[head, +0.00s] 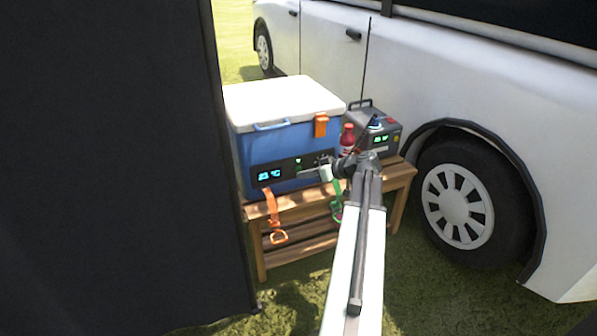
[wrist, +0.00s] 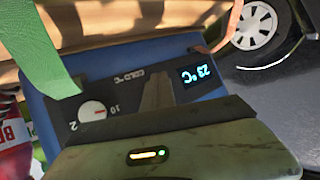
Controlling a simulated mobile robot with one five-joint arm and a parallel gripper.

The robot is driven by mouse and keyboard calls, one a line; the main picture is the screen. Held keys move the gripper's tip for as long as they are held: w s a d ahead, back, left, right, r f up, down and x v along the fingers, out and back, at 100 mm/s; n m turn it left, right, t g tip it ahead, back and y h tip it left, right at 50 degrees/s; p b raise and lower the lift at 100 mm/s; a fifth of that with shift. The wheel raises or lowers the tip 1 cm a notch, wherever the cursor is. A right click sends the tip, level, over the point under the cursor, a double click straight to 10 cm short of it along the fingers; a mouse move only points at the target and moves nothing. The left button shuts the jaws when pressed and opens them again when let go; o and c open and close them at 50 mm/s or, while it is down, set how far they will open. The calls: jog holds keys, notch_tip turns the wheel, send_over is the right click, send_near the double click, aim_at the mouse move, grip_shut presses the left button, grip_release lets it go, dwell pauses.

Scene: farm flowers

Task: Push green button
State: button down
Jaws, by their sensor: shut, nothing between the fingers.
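A blue cooler (head: 240,152) with a white lid stands on a wooden bench. Its dark front panel (head: 262,161) carries a blue temperature display (head: 269,175). A small green light or button (head: 298,163) shows on the panel to the right of the display. My gripper (head: 304,173) is shut and empty, its tip just below the green spot, at or very near the panel; contact cannot be told. In the wrist view, seen upside down, the gripper (wrist: 157,88) lies between the display (wrist: 198,75) and a white knob (wrist: 93,112). The green button cannot be seen there.
An orange strap (head: 272,212) and a green strap (head: 337,198) hang in front of the bench (head: 398,178). A red bottle (head: 347,139) and a grey device (head: 385,135) stand right of the cooler. A white vehicle (head: 500,110) is behind; a dark panel (head: 110,160) fills the left.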

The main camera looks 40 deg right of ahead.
jog(key=s+a, duration=0.2)
jog(key=s, duration=0.3)
jog(key=shift+s, duration=0.3)
jog(key=shift+a, duration=0.1)
